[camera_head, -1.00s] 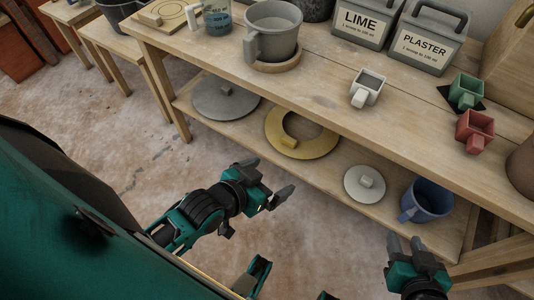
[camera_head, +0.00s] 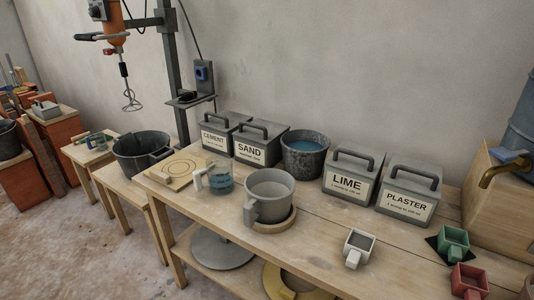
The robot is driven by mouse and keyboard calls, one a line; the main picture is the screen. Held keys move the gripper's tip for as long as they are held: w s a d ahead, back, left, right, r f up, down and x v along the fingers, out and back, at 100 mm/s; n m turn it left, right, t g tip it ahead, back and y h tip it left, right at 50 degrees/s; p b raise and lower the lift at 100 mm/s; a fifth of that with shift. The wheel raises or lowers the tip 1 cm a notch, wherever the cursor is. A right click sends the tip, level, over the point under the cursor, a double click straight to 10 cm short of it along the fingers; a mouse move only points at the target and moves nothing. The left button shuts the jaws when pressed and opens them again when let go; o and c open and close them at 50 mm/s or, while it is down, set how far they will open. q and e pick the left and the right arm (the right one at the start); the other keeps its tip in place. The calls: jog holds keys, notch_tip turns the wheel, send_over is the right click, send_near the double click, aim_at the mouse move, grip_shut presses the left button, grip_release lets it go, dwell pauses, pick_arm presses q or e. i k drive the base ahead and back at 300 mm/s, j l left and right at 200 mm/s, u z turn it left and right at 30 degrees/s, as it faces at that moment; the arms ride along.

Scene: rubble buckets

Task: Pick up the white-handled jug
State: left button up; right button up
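The white-handled jug (camera_head: 219,179) stands upright on the workbench (camera_head: 318,246), left of the large grey mug-shaped bucket (camera_head: 268,190). It looks clear with blue-grey contents, and its white handle sticks out to the left. Neither of my grippers is in view.
Lidded boxes labelled cement (camera_head: 219,130), sand (camera_head: 258,143), lime (camera_head: 350,174) and plaster (camera_head: 408,194) line the back. A dark bucket of blue liquid (camera_head: 304,154) stands among them. White (camera_head: 358,247), green (camera_head: 453,243) and red (camera_head: 468,281) scoops lie at right.

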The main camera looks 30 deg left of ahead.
aim_at(214, 178)
jog(key=u, duration=1.2)
